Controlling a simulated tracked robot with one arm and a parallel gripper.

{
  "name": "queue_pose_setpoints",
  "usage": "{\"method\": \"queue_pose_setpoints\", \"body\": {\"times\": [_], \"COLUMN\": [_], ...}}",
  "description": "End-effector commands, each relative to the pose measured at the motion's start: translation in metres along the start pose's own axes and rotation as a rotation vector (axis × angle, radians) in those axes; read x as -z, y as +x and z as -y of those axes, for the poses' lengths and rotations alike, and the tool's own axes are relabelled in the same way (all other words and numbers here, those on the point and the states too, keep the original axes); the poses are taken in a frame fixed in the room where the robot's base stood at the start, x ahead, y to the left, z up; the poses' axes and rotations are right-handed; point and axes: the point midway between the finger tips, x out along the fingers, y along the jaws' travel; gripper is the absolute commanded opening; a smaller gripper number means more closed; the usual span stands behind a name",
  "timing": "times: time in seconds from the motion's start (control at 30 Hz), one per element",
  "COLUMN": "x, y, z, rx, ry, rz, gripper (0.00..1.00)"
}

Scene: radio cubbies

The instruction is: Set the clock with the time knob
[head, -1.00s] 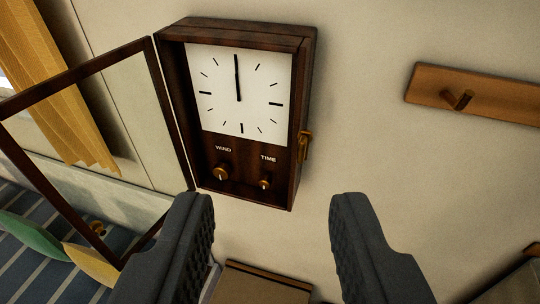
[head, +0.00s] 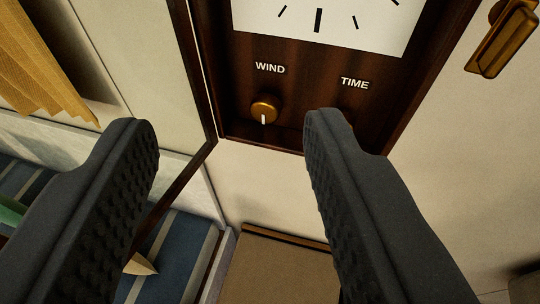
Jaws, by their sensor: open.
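The wall clock (head: 385,100) has a dark wood case and fills the upper middle of the head view. Only the lower part of its white dial (head: 320,20) shows; the hands are out of view. The WIND knob (head: 264,111) is brass with a white mark pointing down. The TIME label (head: 355,83) shows to its right, but the time knob below it is nearly all hidden behind the right finger. My gripper (head: 230,122) is open and empty, its fingers on either side of the WIND knob in the picture. I cannot tell whether the right finger touches anything.
The open glass door's dark frame (head: 196,70) hangs at the clock's left side. A brass latch (head: 503,38) sticks out at the right. A yellow curtain (head: 40,70) hangs at the far left. Below are a blue striped surface (head: 185,245) and a brown box-like piece (head: 285,260).

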Motion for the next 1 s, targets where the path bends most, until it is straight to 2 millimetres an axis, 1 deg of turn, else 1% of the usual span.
{"method": "queue_pose_setpoints", "body": {"times": [0.03,0.1,0.2,0.23,0.3,0.37,0.43,0.53,0.67,0.77,1.0], "x": [-0.038,-0.078,-0.119,-0.13,-0.142,-0.149,-0.152,-0.152,-0.15,-0.148,-0.143], "y": [0.024,0.047,0.065,0.068,0.069,0.068,0.066,0.063,0.064,0.07,0.094], "z": [0.007,0.007,-0.008,-0.015,-0.028,-0.04,-0.05,-0.058,-0.063,-0.065,-0.074], "rx": [-0.025,-0.076,-0.166,-0.195,-0.252,-0.296,-0.333,-0.365,-0.379,-0.378,-0.379], "ry": [-0.01,-0.022,-0.053,-0.068,-0.101,-0.13,-0.159,-0.183,-0.193,-0.19,-0.189], "rz": [0.013,0.0,-0.047,-0.062,-0.111,-0.146,-0.186,-0.223,-0.239,-0.238,-0.235], "gripper": [0.45,0.45,0.45,0.45,0.45,0.45,0.45,0.45,0.45,0.45,0.45]}}
